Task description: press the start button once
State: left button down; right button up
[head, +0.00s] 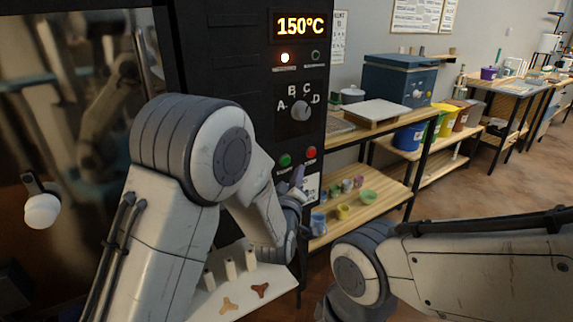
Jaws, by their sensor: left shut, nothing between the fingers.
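The green start button (285,160) is on the black control panel (262,130), low and to the left of the red stop button (311,153). The label under the green button is too small to read surely. My left gripper (298,178) is shut and empty, just below the two buttons and in front of the panel. I cannot tell whether its tip touches the panel; it looks apart from the green button. My right arm shows at the lower right, but its gripper is out of view.
The display (301,27) reads 150°C. A knob (300,110) sits among letters A to D. A white shelf (205,302) with posts is below; a wooden rack (385,196) stands right.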

pick_arm(q)
jog(key=shift+s+d, duration=0.6)
jog(key=shift+s, duration=0.25)
jog(key=s+d+f+m+g+h, duration=0.1)
jog(key=s+d+f+m+g, duration=0.15)
jog(key=s+m+g, duration=0.35)
jog(key=s+d+f+m+g+h, duration=0.1)
jog(key=s+d+f+m+g, duration=0.2)
jog(key=s, duration=0.5)
jog(key=s+a+f+m+g+y, duration=0.1)
jog(key=s+a+m+g+y, duration=0.3)
jog(key=s, duration=0.8)
jog(key=s+a+f+m+g, duration=0.1)
jog(key=s+a+m+g, duration=0.1)
jog(key=s+a+g, duration=0.75)
notch_tip(320, 180, up, 16)
jog(key=s+d+t+p, duration=0.2)
jog(key=d+t+p, duration=0.1)
jog(key=p, duration=1.2)
jog(key=shift+f+t+p, duration=0.15)
jog(key=shift+t+p, duration=0.25)
jog(key=shift+t, duration=0.05)
